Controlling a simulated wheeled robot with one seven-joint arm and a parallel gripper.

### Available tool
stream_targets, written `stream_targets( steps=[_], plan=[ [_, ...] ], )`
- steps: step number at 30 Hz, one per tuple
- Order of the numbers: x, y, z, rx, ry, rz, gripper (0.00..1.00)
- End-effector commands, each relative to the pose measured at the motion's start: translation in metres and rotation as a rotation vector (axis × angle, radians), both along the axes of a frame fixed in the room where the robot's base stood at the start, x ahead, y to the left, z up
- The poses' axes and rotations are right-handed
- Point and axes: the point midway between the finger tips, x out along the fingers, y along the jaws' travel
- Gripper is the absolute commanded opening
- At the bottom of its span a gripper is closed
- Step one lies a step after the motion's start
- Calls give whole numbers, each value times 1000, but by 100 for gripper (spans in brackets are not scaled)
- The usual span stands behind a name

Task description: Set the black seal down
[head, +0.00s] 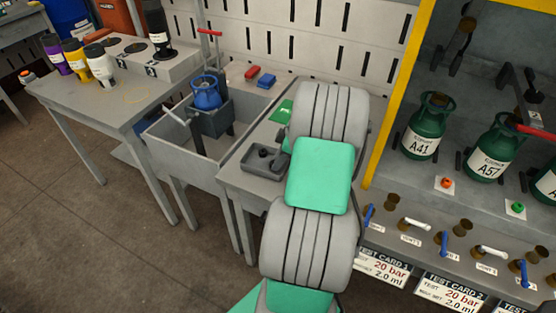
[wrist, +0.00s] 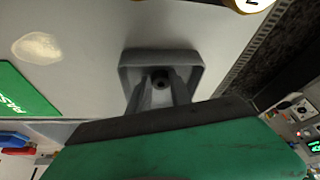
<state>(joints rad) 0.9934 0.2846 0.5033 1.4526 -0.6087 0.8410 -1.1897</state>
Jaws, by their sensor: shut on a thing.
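My gripper (wrist: 160,90) points down into a small grey tray (wrist: 128,62) in the wrist view. Its two fingers are shut on the black seal (wrist: 160,78), a small dark ring-like piece that shows between the fingertips. The seal is inside the tray's outline; I cannot tell whether it touches the tray floor. The seal cannot be made out in the head view.
A green card (wrist: 25,92) lies on the bench near the tray. A sink (head: 172,142) with a blue gas cylinder (head: 207,92) is to the left. A yellow-framed cabinet with green cylinders (head: 424,128) stands to the right, with valves below.

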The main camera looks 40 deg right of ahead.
Motion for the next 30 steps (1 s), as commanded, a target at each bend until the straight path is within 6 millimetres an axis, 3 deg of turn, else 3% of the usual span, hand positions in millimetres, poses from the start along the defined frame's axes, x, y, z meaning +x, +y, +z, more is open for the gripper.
stream_targets(
  steps=[1, 2, 9, 20, 30],
  plan=[
    [0, 0, -4, 1, 1, 0, 0],
    [0, 0, -3, 0, 0, 0, 26],
    [0, 0, -2, 1, 1, 0, 45],
    [-2, -2, 6, -1, -1, 0, 47],
    [-26, -22, 82, -3, -2, -2, 47]
  ],
)
